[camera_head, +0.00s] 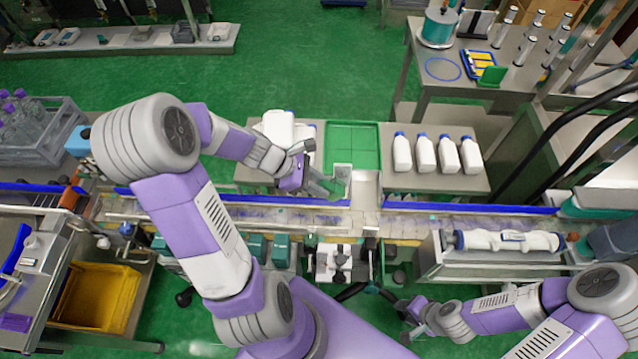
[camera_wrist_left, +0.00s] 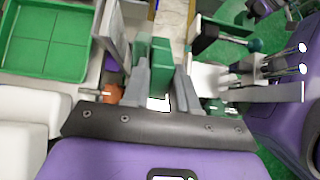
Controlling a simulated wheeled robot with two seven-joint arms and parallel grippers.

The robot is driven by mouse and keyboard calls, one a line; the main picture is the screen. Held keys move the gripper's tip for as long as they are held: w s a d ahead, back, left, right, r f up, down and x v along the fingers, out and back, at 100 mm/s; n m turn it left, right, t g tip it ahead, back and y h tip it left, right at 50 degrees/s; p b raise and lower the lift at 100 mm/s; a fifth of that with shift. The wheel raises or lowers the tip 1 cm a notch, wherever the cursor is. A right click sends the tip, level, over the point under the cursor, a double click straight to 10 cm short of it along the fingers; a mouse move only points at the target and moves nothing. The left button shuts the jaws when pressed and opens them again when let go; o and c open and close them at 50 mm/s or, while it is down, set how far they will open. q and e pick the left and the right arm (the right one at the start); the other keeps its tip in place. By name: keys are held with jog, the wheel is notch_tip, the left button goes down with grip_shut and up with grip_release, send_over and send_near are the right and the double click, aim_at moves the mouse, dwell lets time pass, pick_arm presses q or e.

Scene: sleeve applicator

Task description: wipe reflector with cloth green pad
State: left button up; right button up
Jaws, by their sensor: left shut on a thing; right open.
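My left gripper (camera_head: 318,186) is over the conveyor near the middle of the head view. It is shut on the green pad (camera_wrist_left: 158,55), which sits between the two grey fingers in the left wrist view. Part of the pad also shows at the fingertips in the head view (camera_head: 333,188). A pale upright plate (camera_head: 343,176), possibly the reflector, stands close to the pad; it also shows in the left wrist view (camera_wrist_left: 112,35). I cannot tell whether pad and plate touch. My right gripper (camera_head: 411,318) is open and empty, low in front of the conveyor.
The conveyor (camera_head: 420,222) runs across the view with blue rails. A green tray (camera_head: 352,140) lies behind it, with white bottles (camera_head: 425,155) to its right and white containers (camera_head: 279,128) to its left. A clamp station (camera_head: 333,262) stands at the conveyor's near side.

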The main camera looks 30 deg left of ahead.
aim_at(336, 180)
pick_arm(q)
jog(key=shift+w+a+p, duration=0.4)
jog(key=shift+w+a, duration=0.15)
jog(key=shift+w, duration=0.35)
dwell(0.3)
jog(key=shift+w+d, duration=0.55)
jog(key=shift+d, duration=0.35)
jog(key=shift+w+d, duration=0.55)
jog(key=shift+d, duration=0.3)
